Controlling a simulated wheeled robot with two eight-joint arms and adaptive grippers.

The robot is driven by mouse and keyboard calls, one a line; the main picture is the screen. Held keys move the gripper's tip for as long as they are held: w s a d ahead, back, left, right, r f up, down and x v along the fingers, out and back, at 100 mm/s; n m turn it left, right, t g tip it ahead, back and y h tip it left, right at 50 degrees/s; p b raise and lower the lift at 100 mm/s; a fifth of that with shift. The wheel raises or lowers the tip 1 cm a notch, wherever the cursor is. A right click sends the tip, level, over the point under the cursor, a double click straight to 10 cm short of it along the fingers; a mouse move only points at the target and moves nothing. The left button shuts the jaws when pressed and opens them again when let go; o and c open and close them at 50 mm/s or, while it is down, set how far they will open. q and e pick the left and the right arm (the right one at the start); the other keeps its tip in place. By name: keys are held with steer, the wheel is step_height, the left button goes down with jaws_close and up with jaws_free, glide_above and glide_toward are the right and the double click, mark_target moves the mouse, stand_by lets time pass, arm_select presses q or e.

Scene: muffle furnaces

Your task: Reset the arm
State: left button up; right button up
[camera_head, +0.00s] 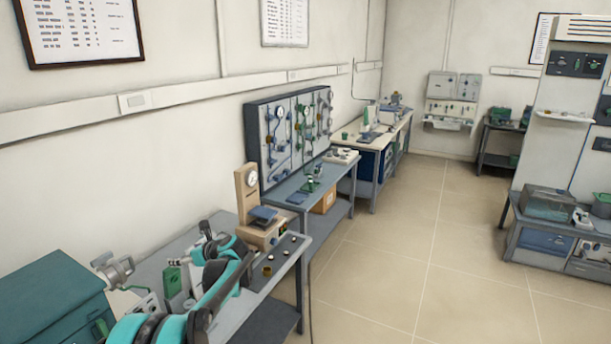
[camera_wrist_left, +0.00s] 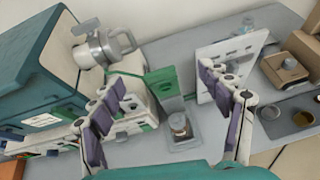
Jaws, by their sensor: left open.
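My left gripper (camera_head: 188,246) is over the near workbench, its teal and black arm reaching in from the bottom of the head view. In the left wrist view the left gripper (camera_wrist_left: 165,85) has its two fingers wide apart with nothing between them. Beyond and below the fingers is a green device (camera_wrist_left: 163,82) with a small metal pot (camera_wrist_left: 180,125) on its plate. The green device also shows in the head view (camera_head: 173,282), partly behind my arm. My right gripper is in neither view.
A teal furnace box (camera_head: 50,300) stands left of my arm, with a metal jug (camera_wrist_left: 103,48) by it. A white upright panel (camera_wrist_left: 228,62) is close to the right finger. A wooden gauge stand (camera_head: 247,195) and small dishes (camera_head: 267,271) are to the right. The floor (camera_head: 400,260) is clear.

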arm_select(q)
steer(key=s+d+r+m+t+h, duration=0.1)
steer(key=d+r+m+t, duration=0.45)
steer(key=r+m, duration=0.35)
steer(key=s+d+r+m+t+h, duration=0.1)
steer(key=d+r+m+t+h, duration=0.1)
steer(key=d+r+m+t, duration=0.65)
steer(key=s+d+r+m+g+h+b, duration=0.1)
steer(key=s+d+r+m+h, duration=0.15)
steer(key=d+m, duration=0.2)
steer(key=s+d+r+m+g+h, duration=0.1)
steer(key=s+d+m+h, duration=0.2)
steer(key=m+h, duration=0.15)
steer(key=s+d+f+m+g+h+b, duration=0.1)
steer(key=s+d+f+m+g+h, duration=0.1)
steer(key=s+d+f+m, duration=0.4)
steer(key=s+d+f+m+g+h, duration=0.25)
steer(key=s+f+m, duration=0.25)
steer(key=s+m, duration=0.3)
steer(key=s+a+f+m+g+y, duration=0.3)
steer(key=s+f+m+g, duration=0.3)
steer(key=s+f, duration=1.1)
steer(key=shift+s+a+m+b, duration=0.3)
steer(key=shift+s+m, duration=0.1)
steer(key=shift+m, duration=0.35)
